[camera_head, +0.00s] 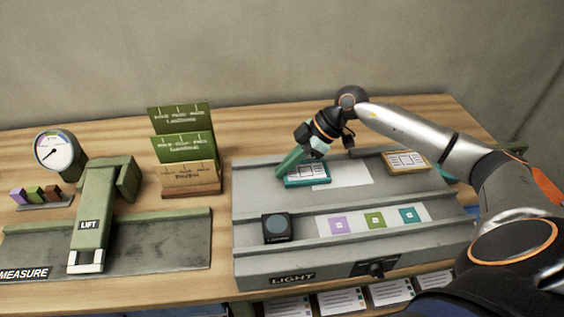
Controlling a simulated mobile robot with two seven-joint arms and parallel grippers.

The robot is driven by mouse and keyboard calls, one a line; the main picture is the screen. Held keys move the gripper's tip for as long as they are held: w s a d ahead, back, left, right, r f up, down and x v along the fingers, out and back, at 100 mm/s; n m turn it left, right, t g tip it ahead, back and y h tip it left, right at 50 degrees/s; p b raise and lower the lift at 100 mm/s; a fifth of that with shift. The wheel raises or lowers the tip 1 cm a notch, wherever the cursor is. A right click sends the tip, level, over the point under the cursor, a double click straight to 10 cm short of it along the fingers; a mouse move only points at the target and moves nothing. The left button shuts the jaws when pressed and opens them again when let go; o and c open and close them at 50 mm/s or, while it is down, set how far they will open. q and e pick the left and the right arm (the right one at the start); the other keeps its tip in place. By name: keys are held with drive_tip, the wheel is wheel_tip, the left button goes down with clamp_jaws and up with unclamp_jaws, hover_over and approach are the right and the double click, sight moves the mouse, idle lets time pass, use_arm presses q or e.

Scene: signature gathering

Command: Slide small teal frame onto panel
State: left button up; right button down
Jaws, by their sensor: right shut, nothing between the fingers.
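The small teal frame (306,181) lies on the upper part of the grey LIGHT station, with a white printed face showing. It overlaps the left end of the pale panel (345,175). My right gripper (281,174) is shut with nothing between its fingers. Its fingertips are at the left edge of the teal frame; whether they touch it I cannot tell. My left gripper is not in view.
Nearer are a black block with a round top (277,228) and a strip of coloured tiles (374,220). Green cards (182,131), a LIFT press (93,215) and a dial gauge (57,152) stand left.

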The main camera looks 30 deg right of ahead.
sight(313, 170)
drive_tip(key=s+d, duration=0.1)
drive_tip(key=d, duration=0.1)
drive_tip(key=s+d+p, duration=0.1)
drive_tip(key=d, duration=0.1)
drive_tip(key=s+d, duration=0.1)
drive_tip(key=d, duration=0.1)
drive_tip(key=shift+d, duration=0.2)
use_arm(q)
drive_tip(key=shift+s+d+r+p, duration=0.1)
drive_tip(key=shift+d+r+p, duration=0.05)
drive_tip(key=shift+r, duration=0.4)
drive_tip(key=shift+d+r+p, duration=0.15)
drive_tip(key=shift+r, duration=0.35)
use_arm(e)
drive_tip(key=shift+s+d, duration=0.3)
drive_tip(key=shift+d, duration=0.25)
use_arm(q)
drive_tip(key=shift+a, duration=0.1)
